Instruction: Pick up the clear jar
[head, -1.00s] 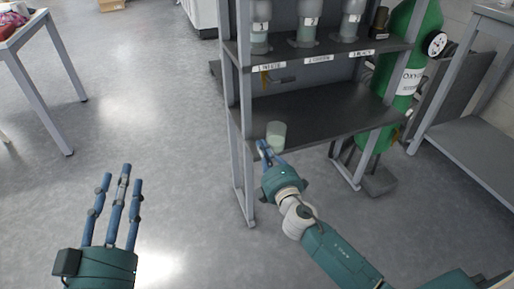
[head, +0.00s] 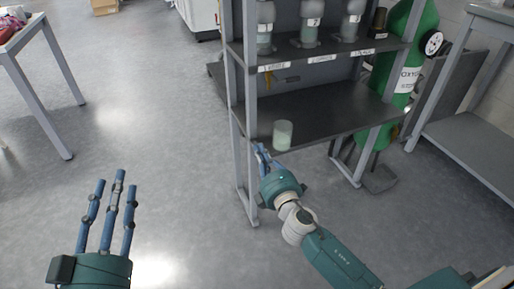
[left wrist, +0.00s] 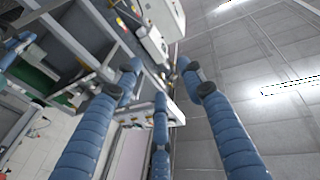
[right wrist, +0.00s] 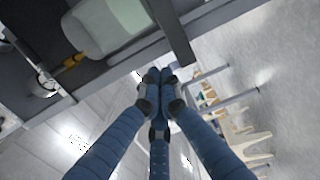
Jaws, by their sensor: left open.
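The clear jar (head: 283,135), pale and greenish, stands upright near the front edge of the lower dark shelf in the head view. It also shows large at the upper left of the right wrist view (right wrist: 108,22). My right gripper (head: 262,152) is at the shelf's front edge, just left of and below the jar. Its fingertips meet in the right wrist view (right wrist: 160,82), with nothing between them; the jar is outside the fingers. My left gripper (head: 115,190) is open and empty above the floor at the left, far from the jar.
The grey rack's front left post (head: 237,130) stands close to my right gripper. Several labelled containers (head: 310,25) stand on the upper shelf. A green oxygen cylinder (head: 398,90) is at the right. The lower shelf (head: 335,110) has free room behind the jar.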

